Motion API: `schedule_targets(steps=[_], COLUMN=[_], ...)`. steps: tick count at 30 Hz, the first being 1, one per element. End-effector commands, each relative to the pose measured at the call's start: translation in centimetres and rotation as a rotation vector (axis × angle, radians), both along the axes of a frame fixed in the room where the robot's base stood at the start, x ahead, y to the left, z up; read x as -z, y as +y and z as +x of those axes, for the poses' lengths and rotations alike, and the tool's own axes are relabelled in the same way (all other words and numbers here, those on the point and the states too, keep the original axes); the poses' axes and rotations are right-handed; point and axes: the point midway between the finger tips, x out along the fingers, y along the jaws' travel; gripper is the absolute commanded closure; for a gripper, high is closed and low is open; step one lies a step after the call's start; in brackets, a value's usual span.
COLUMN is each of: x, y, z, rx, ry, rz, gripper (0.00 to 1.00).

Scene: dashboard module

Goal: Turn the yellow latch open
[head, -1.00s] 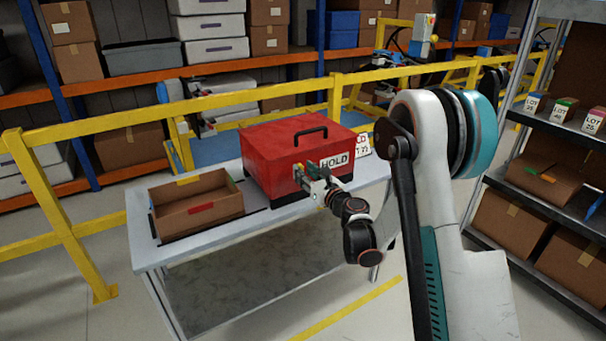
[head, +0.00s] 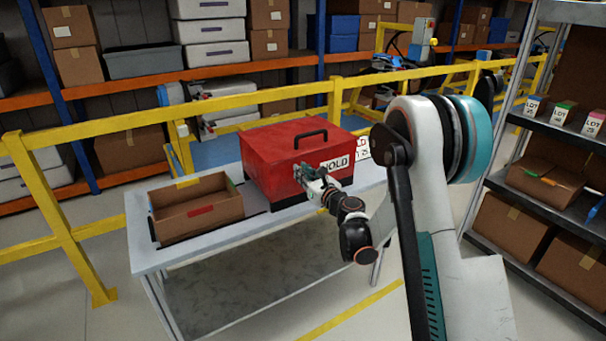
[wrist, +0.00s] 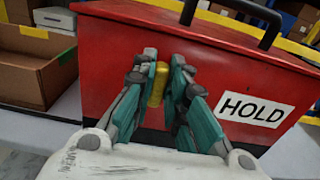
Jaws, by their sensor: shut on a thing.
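A red box (head: 278,166) with a black top handle (head: 310,137) and a white HOLD label (wrist: 254,108) stands on a table. On its front face, the yellow latch (wrist: 157,84) shows in the wrist view as an upright piece. My gripper (wrist: 159,76) has its fingers on both sides of the latch and is shut on it. In the head view my gripper (head: 304,172) is against the front of the box and covers the latch and part of the label.
An open cardboard box (head: 196,207) stands on the table (head: 262,226) left of the red box. A yellow railing (head: 250,98) runs behind, and a shelf (head: 545,140) stands at the right.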

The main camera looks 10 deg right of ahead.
Motion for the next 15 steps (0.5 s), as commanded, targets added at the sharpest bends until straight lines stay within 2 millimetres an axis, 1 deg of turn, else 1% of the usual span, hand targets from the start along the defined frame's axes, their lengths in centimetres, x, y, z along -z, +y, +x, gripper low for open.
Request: schedule_targets(steps=[8, 15], x=[0.02, 0.09], y=[0.15, 0.39], z=[-0.07, -0.15], rx=[0.0, 0.0], ry=[-0.035, -0.097], rz=[-0.107, -0.298], gripper=[1.0, 1.0])
